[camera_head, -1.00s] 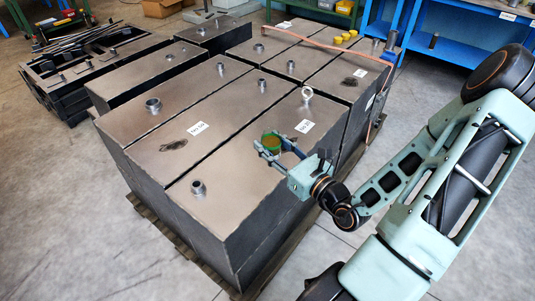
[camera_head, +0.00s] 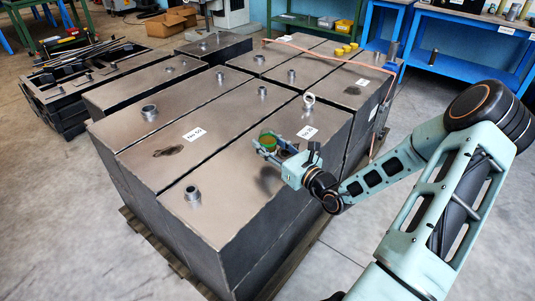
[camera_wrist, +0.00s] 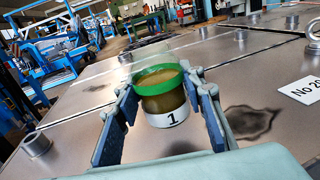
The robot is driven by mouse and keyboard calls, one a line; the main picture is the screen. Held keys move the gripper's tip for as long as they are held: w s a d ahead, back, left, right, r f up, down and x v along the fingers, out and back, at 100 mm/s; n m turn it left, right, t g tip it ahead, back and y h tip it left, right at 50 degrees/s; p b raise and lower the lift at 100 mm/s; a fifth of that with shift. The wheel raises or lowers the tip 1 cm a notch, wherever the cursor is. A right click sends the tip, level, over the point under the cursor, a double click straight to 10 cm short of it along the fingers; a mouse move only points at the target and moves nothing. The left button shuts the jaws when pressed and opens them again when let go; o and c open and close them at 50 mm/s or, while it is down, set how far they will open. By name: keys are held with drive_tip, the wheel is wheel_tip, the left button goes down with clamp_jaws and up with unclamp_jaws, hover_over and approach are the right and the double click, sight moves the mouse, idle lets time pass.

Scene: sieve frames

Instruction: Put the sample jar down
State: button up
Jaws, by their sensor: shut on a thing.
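The sample jar (camera_head: 268,139) is a clear jar with a green band, brownish contents and a white label marked 1. In the wrist view the jar (camera_wrist: 164,98) stands upright between the two blue-grey fingers. My gripper (camera_head: 265,147) is shut on it and holds it over the dark metal block (camera_head: 225,210). A dark shadow lies on the block's top below the gripper, so the jar looks raised above the surface. The jar's sides are partly hidden by the fingers.
A ring bolt (camera_head: 309,100) and a white label (camera_head: 307,132) are behind the jar, and a short pipe stub (camera_head: 192,195) is at front left. The top between jar and stub is clear. Yellow caps (camera_head: 346,50) stand farther back.

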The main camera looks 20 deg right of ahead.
drive_tip(key=shift+w+f+b, duration=0.15)
drive_tip(key=shift+f+b, duration=0.35)
drive_tip(key=shift+f, duration=1.15)
drive_tip(key=shift+f, duration=0.2)
drive_tip(key=o, duration=1.3)
